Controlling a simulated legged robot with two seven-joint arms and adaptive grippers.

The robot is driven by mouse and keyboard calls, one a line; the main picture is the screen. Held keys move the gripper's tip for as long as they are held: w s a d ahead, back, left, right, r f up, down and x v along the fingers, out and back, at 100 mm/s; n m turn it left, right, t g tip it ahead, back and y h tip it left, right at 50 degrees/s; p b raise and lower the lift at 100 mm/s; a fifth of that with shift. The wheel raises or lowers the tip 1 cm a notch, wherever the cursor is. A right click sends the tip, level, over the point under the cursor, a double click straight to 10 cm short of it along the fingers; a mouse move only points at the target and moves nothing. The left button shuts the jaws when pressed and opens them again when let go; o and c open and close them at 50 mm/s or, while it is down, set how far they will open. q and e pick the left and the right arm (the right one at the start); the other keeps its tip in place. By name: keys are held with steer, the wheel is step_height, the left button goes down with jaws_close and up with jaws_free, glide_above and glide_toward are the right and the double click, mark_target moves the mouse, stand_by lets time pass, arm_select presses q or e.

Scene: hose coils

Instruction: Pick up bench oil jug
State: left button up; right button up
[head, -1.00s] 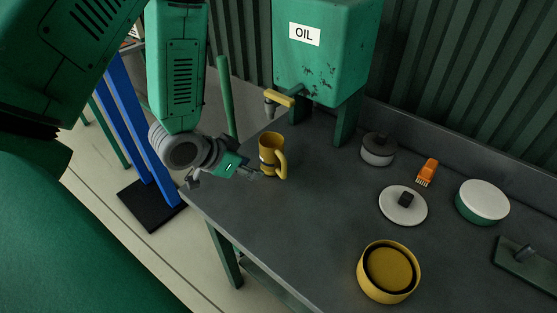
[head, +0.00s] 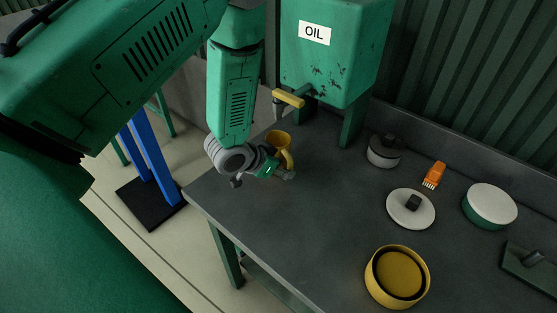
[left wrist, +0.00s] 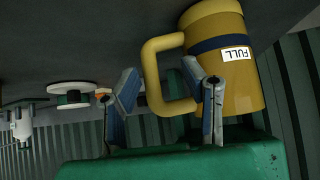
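The yellow oil jug (head: 279,138) stands on the grey bench (head: 310,215), just left of and below the oil tank's tap. In the left wrist view the jug (left wrist: 240,85) has a dark blue band and a white FULL label, seen upside down. My left gripper (head: 287,175) is in front of the jug and hides its lower part in the head view. In the left wrist view its two fingers are apart, with the upright of the jug's handle (left wrist: 151,75) between them in the picture. Whether they touch the handle I cannot tell. My right gripper is out of view.
A green OIL tank (head: 330,60) with a yellow-handled tap (head: 289,98) stands behind the jug.

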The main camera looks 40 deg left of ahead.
mark_target(292, 164)
arm_select(q)
steer(key=shift+w+d+f, duration=0.1)
steer(key=shift+w+f, duration=0.35)
steer(key=shift+w+d+f, duration=0.1)
steer(key=shift+w+d, duration=0.05)
steer(key=shift+d, duration=0.05)
steer(key=d, duration=0.2)
steer(key=shift+d+r, duration=0.35)
steer(key=shift+r, duration=0.05)
steer(key=shift+c, duration=1.2)
steer(key=shift+d, duration=0.1)
jaws_close()
steer(key=shift+a+f, duration=0.2)
steer(key=shift+a, duration=1.1)
steer(key=shift+d+r, duration=0.2)
steer(key=shift+r, duration=0.25)
steer(key=shift+d+r, duration=0.25)
steer(key=shift+r, duration=0.4)
steer(key=shift+d+r, duration=0.25)
steer(key=shift+r, duration=0.35)
steer(key=s+a, duration=0.2)
steer(key=s, duration=0.6)
steer(key=s+a, duration=0.2)
steer(key=s, duration=0.7)
steer(key=shift+s+a+r, duration=0.15)
steer(key=shift+s+a, duration=0.05)
steer(key=shift+a, duration=0.1)
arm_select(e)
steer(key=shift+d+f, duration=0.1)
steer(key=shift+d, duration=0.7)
